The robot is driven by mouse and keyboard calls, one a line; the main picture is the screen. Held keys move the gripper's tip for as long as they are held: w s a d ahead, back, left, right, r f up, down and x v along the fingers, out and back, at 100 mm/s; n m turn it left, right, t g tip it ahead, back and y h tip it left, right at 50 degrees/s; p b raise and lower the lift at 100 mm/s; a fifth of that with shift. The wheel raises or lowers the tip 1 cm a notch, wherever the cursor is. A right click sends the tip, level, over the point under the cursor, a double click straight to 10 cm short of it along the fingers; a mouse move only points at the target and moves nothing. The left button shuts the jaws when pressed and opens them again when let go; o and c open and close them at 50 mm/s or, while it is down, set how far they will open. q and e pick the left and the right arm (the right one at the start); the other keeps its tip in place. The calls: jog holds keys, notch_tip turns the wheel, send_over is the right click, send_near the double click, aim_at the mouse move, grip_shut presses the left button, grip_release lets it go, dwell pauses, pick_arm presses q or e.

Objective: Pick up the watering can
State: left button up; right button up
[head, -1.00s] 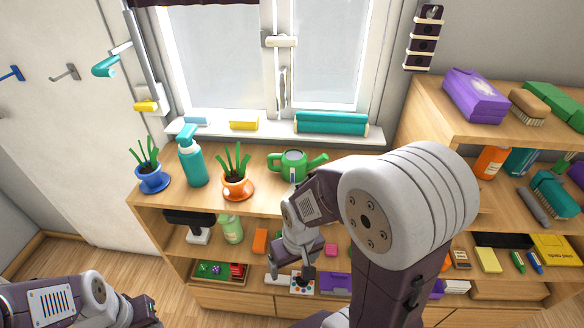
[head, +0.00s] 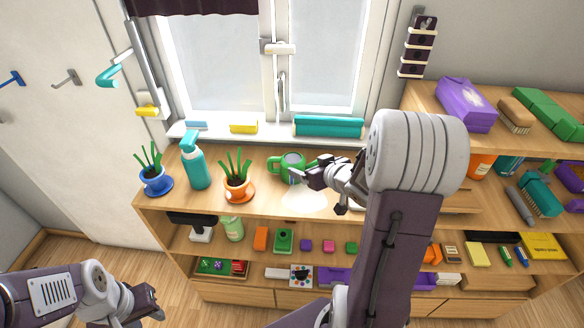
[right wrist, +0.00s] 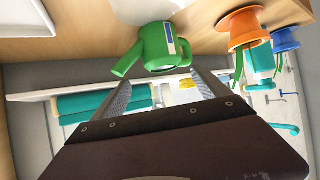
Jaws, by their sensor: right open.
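The green watering can (head: 283,170) stands on the shelf top below the window, its handle on the left. My right gripper (head: 302,175) is just at its right front and hides its spout in the head view. In the right wrist view the can (right wrist: 158,50) appears just beyond the fingers (right wrist: 163,88), which are spread apart and empty. I cannot tell whether a finger touches it. My left gripper (head: 150,297) is low at the left, far from the can; its jaw opening is unclear.
An orange potted plant (head: 238,187), a teal spray bottle (head: 195,168) and a blue potted plant (head: 156,182) stand left of the can. Behind it, the window sill holds a teal roll (head: 328,126) and a yellow block (head: 243,128). The higher shelf (head: 425,100) rises at the right.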

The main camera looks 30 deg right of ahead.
aim_at(295, 161)
jog(key=x, duration=0.4)
jog(key=shift+w+r, duration=0.1)
jog(key=shift+w, duration=0.1)
jog(key=x, duration=0.5)
jog(key=shift+s+a+b, duration=0.1)
jog(key=shift+a+b, duration=0.15)
jog(key=shift+b, duration=0.05)
jog(key=shift+s, duration=0.15)
jog(key=c, duration=1.5)
notch_tip(295, 161, up, 4)
jog(key=shift+r+p, duration=0.1)
jog(key=shift+p, duration=0.45)
jog(key=shift+c, duration=0.2)
jog(key=s+a+r, duration=0.7)
jog(key=s, duration=0.2)
jog(key=shift+a, duration=0.25)
